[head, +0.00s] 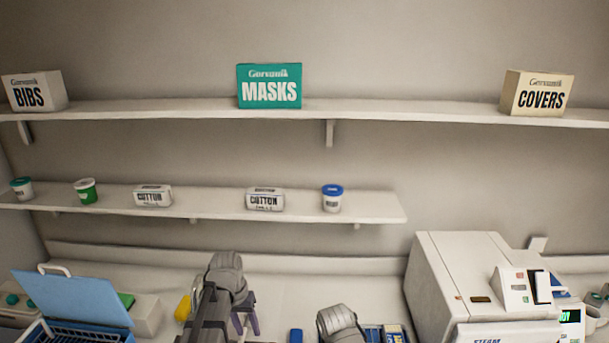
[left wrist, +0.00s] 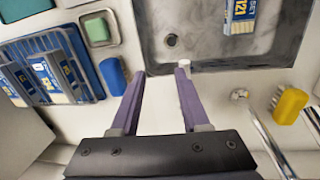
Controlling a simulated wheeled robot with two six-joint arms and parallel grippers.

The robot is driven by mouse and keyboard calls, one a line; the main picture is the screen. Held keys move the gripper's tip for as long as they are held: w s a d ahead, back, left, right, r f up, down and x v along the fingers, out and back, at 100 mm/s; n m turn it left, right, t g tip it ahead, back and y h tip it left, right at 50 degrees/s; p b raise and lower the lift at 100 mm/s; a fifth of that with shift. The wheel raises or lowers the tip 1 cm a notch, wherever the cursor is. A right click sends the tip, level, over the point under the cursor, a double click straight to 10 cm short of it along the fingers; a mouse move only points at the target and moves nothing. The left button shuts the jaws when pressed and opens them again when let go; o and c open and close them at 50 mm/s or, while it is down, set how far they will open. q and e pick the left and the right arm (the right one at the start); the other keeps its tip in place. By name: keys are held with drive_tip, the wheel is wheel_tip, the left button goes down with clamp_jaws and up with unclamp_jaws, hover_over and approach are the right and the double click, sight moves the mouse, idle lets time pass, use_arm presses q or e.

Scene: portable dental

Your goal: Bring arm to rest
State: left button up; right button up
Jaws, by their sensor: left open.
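My left gripper (head: 244,322) shows low in the head view, its purple fingers pointing down behind the grey arm links. In the left wrist view the same gripper (left wrist: 164,73) has its fingers apart with nothing between them. It is above the pale counter, at the near edge of a grey metal basin (left wrist: 205,48).
A blue tray (left wrist: 92,85) of pouches, a blue block (left wrist: 113,76) and a yellow brush (left wrist: 290,106) lie around the gripper. A steam steriliser (head: 462,280) stands right and an open blue-lidded box (head: 75,297) left. Shelves (head: 350,207) run along the wall.

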use_arm(q)
drive_tip(key=s+d+f+m+y+b, duration=0.2)
drive_tip(key=s+d+f+m+y, duration=0.1)
drive_tip(key=s+d, duration=0.9)
drive_tip(key=s, duration=0.2)
drive_tip(key=shift+s+d+f+b, duration=0.2)
drive_tip(key=shift+s+d+b, duration=0.1)
drive_tip(key=shift+s+b, duration=0.05)
